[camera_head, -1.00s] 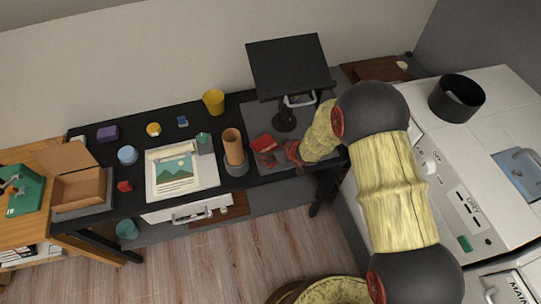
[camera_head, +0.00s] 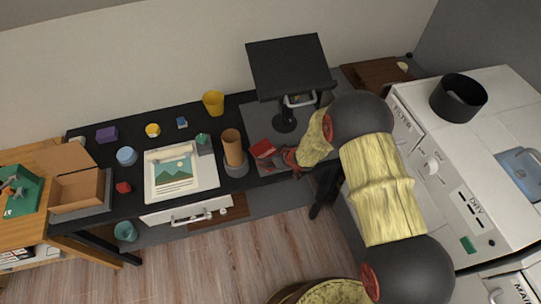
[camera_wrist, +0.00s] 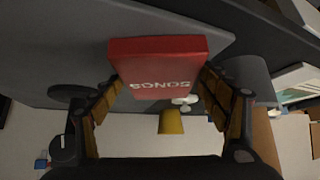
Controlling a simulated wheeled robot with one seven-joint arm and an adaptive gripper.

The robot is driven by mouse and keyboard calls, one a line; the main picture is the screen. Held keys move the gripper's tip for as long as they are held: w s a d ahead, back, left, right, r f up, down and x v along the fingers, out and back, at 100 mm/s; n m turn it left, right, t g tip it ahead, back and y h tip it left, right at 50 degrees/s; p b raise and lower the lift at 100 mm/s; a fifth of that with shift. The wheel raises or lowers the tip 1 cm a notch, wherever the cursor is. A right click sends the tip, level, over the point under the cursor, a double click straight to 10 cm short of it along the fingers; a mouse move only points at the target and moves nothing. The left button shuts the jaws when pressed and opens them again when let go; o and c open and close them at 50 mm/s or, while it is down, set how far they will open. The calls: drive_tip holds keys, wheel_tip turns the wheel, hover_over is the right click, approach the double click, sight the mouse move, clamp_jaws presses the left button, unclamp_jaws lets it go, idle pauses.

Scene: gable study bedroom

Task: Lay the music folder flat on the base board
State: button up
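The red music folder (camera_head: 262,149), a small block-like item, is over the front part of the dark grey base board (camera_head: 252,112). In the wrist view the folder (camera_wrist: 158,62) fills the space between my fingers, with "SONGS" upside down on its edge. My gripper (camera_head: 282,158) reaches in from the right; in the wrist view both fingers (camera_wrist: 163,82) press against the folder's two sides. The folder looks tilted. I cannot tell whether it touches the board. A black music stand (camera_head: 290,66) rises from the board behind it.
A yellow cup (camera_head: 213,102) and a framed picture (camera_head: 180,178) are farther left. White machines (camera_head: 435,165) flank my arm on the right. The board's front-left part looks clear.

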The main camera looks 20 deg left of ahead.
drive_tip(key=o, duration=0.3)
drive_tip(key=shift+r, duration=0.25)
drive_tip(key=p+v, duration=0.2)
drive_tip(key=v, duration=1)
